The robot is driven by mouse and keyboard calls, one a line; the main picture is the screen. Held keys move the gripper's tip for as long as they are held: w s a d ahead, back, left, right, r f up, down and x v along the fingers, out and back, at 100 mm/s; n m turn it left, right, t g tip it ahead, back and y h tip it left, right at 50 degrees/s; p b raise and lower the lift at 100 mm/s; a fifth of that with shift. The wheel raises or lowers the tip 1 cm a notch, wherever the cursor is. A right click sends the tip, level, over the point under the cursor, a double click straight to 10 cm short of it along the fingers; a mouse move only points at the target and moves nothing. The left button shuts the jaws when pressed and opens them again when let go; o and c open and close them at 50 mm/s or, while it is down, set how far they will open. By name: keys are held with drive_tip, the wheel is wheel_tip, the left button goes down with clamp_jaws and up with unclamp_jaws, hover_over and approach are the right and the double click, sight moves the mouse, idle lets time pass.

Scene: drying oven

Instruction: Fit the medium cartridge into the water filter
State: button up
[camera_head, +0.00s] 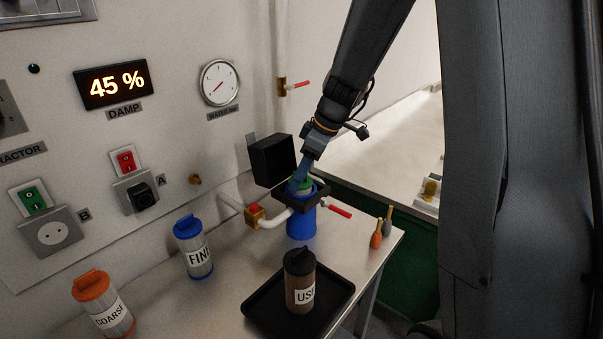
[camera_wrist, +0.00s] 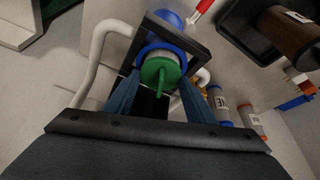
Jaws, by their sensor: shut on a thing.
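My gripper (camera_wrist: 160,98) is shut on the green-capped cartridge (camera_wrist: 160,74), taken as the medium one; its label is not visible. The cartridge also shows as a bit of green (camera_head: 305,183) in the head view, between the blue fingers. The water filter has a blue bowl (camera_head: 301,223) under a black square frame (camera_head: 317,197). The cartridge is at the frame's opening, with a blue ring (camera_wrist: 178,48) around its upper part in the wrist view. Its lower end is hidden, so I cannot tell how deep it sits.
A black box-like part (camera_head: 272,160) stands behind the filter. White pipe (camera_head: 275,219) and a red-handled valve (camera_head: 338,211) flank it. A brown used cartridge (camera_head: 300,273) stands on a black tray (camera_head: 257,300).

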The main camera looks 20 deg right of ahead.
drive_tip(key=shift+f, duration=0.15)
drive_tip(key=o, duration=1.5)
drive_tip(key=b+v, duration=0.3)
drive_tip(key=v, duration=0.9)
drive_tip(key=shift+d, duration=0.1)
drive_tip(key=shift+s, duration=0.1)
